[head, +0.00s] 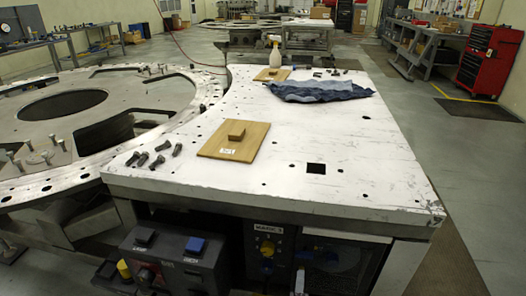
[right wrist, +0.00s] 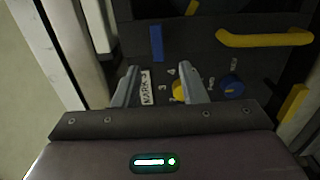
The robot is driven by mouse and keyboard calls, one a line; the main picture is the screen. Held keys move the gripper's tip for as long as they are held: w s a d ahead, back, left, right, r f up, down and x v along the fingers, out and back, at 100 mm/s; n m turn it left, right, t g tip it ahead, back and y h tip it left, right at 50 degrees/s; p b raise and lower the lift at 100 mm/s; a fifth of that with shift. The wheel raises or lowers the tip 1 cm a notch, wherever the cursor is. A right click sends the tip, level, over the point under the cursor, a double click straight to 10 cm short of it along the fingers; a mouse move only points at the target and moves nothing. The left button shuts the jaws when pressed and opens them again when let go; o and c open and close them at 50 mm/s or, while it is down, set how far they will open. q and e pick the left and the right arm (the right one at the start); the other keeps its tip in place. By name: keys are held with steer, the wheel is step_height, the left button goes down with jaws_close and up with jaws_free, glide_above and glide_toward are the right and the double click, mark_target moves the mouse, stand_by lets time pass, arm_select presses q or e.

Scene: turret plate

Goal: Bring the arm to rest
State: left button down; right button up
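My right gripper (right wrist: 160,88) shows in the right wrist view, its two grey fingers spread apart with nothing held between them. Beyond the fingers is a dark panel with a white label (right wrist: 147,88), a yellow knob (right wrist: 180,90) and a blue knob (right wrist: 231,86). I cannot tell the gap between fingertips and panel. In the head view the same kind of label (head: 269,229) and yellow knob (head: 267,248) show under the table's front edge. I cannot make out either gripper clearly in the head view; my left gripper does not show.
A white metal table (head: 350,165) with a sharp front edge overhangs the panels. It bears a wooden board (head: 215,148), several bolts (head: 160,160), a blue cloth (head: 320,90) and a spray bottle (head: 275,52). A yellow handle (right wrist: 265,38) juts out nearby. Open floor lies right.

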steer(key=s+d+f+m+g+y, duration=0.1)
steer(key=s+d+f+m+g, duration=0.15)
steer(key=s+f, duration=0.45)
steer(key=s+d+f+m+g+y, duration=0.1)
steer(key=s+d+f+g, duration=0.2)
steer(key=f, duration=0.8)
steer(key=s+d+f+m+g+y, duration=0.1)
steer(key=s+f+m+g, duration=0.15)
steer(key=s+f, duration=0.5)
steer(key=s+d+f+m+g+y, duration=0.1)
steer(key=s+f+m+g, duration=0.2)
steer(key=s, duration=0.9)
steer(key=s+d+f+m+g+y, duration=0.1)
steer(key=s+f+m+g, duration=0.2)
steer(key=s+f, duration=0.6)
steer(key=s+g, duration=0.2)
steer(key=s, duration=0.1)
steer(key=shift+s+m, duration=0.2)
steer(key=shift+m, duration=0.1)
